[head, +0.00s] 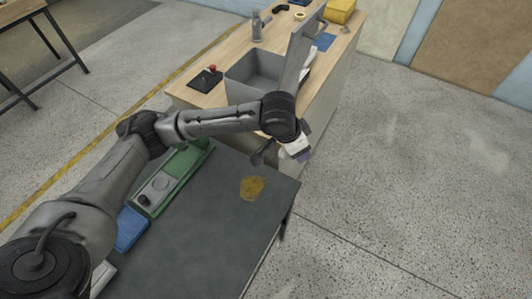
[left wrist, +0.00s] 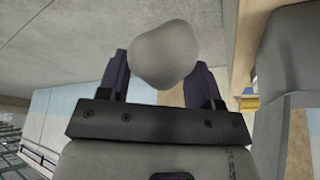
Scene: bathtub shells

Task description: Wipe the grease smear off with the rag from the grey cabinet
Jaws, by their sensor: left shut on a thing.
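The grease smear (head: 252,188) is a yellow-brown patch on the dark table top (head: 200,235), near its right corner. My left gripper (head: 300,152) is beyond and to the right of the smear, in the air by the table's far right corner. It is shut on the rag (head: 294,146), a whitish lump that also shows between the fingers in the left wrist view (left wrist: 165,55). The grey cabinet (head: 250,75) sits on the wooden workbench, its door (head: 298,50) standing open. My right gripper is out of view.
On the dark table are a green tray (head: 182,172) with grey parts and a blue item (head: 130,228). The wooden bench (head: 190,95) holds a red-knobbed device (head: 211,70), a bottle (head: 256,27) and a yellow box (head: 340,10). Floor at right is clear.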

